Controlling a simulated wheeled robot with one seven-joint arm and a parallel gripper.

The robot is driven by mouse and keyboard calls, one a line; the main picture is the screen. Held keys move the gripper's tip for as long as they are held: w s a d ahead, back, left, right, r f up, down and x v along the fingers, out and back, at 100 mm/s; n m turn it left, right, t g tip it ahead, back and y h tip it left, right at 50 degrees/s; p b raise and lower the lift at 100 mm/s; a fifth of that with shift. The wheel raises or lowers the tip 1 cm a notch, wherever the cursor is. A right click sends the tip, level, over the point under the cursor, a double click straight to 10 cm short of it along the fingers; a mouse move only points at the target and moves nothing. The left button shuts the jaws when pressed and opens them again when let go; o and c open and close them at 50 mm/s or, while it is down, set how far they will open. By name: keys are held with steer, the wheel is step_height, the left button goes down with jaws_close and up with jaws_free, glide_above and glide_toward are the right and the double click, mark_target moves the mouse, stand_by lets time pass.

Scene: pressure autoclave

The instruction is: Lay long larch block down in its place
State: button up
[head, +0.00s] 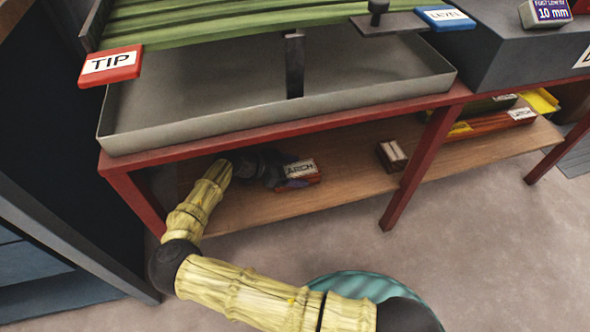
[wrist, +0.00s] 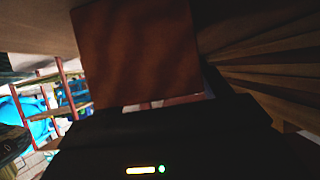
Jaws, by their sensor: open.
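A reddish block with a white label reading "ARCH", its first letter hidden, the larch block (head: 302,171), rests on the wooden lower shelf (head: 345,190) under the bench. My gripper (head: 283,173) is at the block's left end, low over the shelf, with its jaws open. Part of the block's left end is hidden by the dark fingers. In the wrist view a large brown wooden face (wrist: 137,55), probably the block, fills the upper middle, close in front of the dark gripper body. I cannot tell whether a finger touches it.
A short block (head: 393,155) lies right of the larch block. A long red piece (head: 490,123) with a "LARCH" label lies farther right, beyond a red leg (head: 425,160). The bench's red front rail (head: 300,125) and grey tray (head: 290,120) are above. Shelf between blocks is bare.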

steer(key=shift+r, duration=0.1)
steer(key=p+v, duration=0.3)
steer(key=v, duration=0.3)
steer(key=shift+a+r, duration=0.25)
steer(key=shift+s+a+p, duration=0.15)
steer(key=shift+a+p, duration=0.15)
steer(key=shift+a, duration=0.1)
steer(key=shift+d, duration=0.15)
steer(key=shift+s, duration=0.1)
